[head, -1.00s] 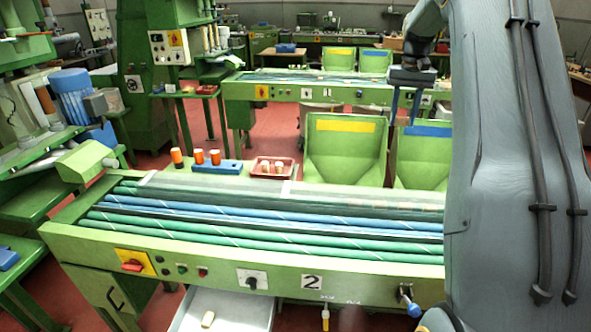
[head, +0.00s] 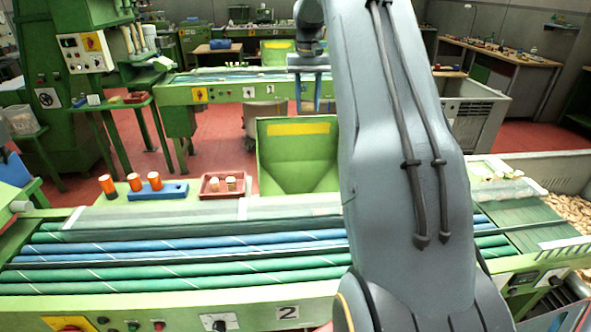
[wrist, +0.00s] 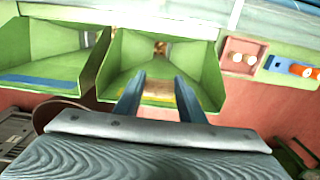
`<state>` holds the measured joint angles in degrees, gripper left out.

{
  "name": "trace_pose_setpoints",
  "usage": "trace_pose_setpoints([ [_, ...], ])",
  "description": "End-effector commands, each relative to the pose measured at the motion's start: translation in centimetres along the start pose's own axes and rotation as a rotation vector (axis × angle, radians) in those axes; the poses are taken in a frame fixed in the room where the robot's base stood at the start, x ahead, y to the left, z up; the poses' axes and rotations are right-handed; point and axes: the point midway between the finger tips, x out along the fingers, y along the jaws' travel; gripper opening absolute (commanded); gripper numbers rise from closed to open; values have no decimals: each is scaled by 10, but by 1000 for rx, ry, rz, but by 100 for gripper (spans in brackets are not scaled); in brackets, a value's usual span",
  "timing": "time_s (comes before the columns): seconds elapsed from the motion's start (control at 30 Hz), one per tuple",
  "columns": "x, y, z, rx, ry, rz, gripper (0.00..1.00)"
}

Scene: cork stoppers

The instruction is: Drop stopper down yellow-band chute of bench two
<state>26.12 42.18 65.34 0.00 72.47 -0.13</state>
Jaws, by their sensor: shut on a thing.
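The yellow-band chute (head: 298,165) is a green hopper behind bench two (head: 255,313), which bears a "2" plate. It also shows in the wrist view (wrist: 128,58), its yellow band across the near edge. My gripper (head: 309,108) hangs above and behind that chute in the head view. In the wrist view, the two blue-grey fingers (wrist: 160,88) reach over the chute's near edge, around the band in the picture.
A red tray (head: 208,195) with two corks and a blue block (head: 135,196) with orange cylinders sit on bench two's far edge, left of the chute. Bench one (head: 222,94) stands behind. A crate of corks (head: 540,162) is at right. My arm hides part of bench two.

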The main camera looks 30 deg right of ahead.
Motion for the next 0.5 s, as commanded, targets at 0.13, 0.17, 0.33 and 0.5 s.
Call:
trace_pose_setpoints([
  [0.13, 10, -4, 0, -5, -1, 0, 16],
  [0.17, 13, -4, 0, -6, -1, 0, 16],
  [0.33, 32, -6, 0, -8, -2, 0, 16],
  [0.5, 50, -5, 0, -7, 0, 0, 16],
])
